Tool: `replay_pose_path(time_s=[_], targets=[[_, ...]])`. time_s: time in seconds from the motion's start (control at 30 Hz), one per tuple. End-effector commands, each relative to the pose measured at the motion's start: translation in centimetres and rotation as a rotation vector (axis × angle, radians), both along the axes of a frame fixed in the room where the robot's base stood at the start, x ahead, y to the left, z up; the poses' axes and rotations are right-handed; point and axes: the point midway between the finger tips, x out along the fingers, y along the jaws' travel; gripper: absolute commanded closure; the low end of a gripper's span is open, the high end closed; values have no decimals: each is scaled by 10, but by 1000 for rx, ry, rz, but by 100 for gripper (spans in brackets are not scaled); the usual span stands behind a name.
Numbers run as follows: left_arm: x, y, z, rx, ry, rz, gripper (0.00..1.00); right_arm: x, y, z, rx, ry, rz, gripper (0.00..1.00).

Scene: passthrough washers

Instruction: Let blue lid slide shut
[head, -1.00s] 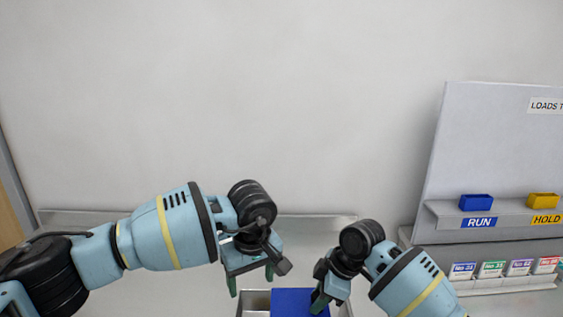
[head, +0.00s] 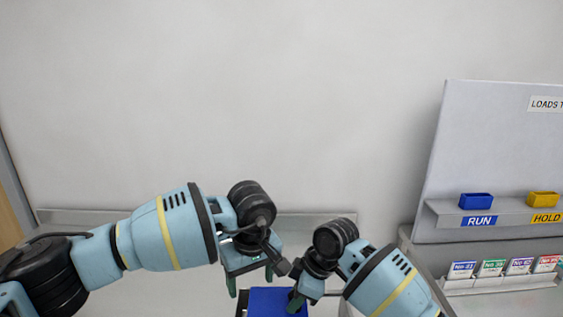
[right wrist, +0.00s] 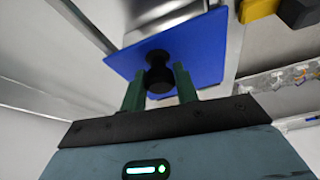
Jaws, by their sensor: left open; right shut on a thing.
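My right gripper (head: 297,304) is at the lid's right part. In the right wrist view the gripper (right wrist: 159,85) is shut on the lid's black knob (right wrist: 158,72), with the blue lid (right wrist: 200,50) spread behind it. My left gripper (head: 251,283) is open and empty just above the lid's left edge.
A shelf on the right carries a blue bin (head: 476,201) over a RUN label and a yellow bin (head: 543,200) over a HOLD label. Several small labelled boxes (head: 492,268) stand below. A plain wall is behind.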

Motion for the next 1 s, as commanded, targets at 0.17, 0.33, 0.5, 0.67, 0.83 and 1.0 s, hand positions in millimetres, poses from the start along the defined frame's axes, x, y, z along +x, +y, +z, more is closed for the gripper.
replay_pose_path(time_s=[0.17, 0.33, 0.5, 0.67, 0.83, 1.0], targets=[[0, 0, -2, 0, 4, 0, 34, 0, 9, 0, 0, 0, 1, 96], [0, 0, -4, 0, 7, 0, 34, 0, 18, 0, 0, 0, 0, 96], [0, 0, -6, 0, 9, 0, 34, 0, 27, 0, 1, 1, 0, 96], [0, 0, -7, -1, 11, 0, 34, 0, 31, 0, 1, 0, 0, 96], [-1, -1, -8, -2, 12, -2, 34, 0, 32, 1, 1, -1, 1, 96], [-1, -2, -8, -2, 13, -4, 34, 0, 32, 1, 2, -1, 2, 57]])
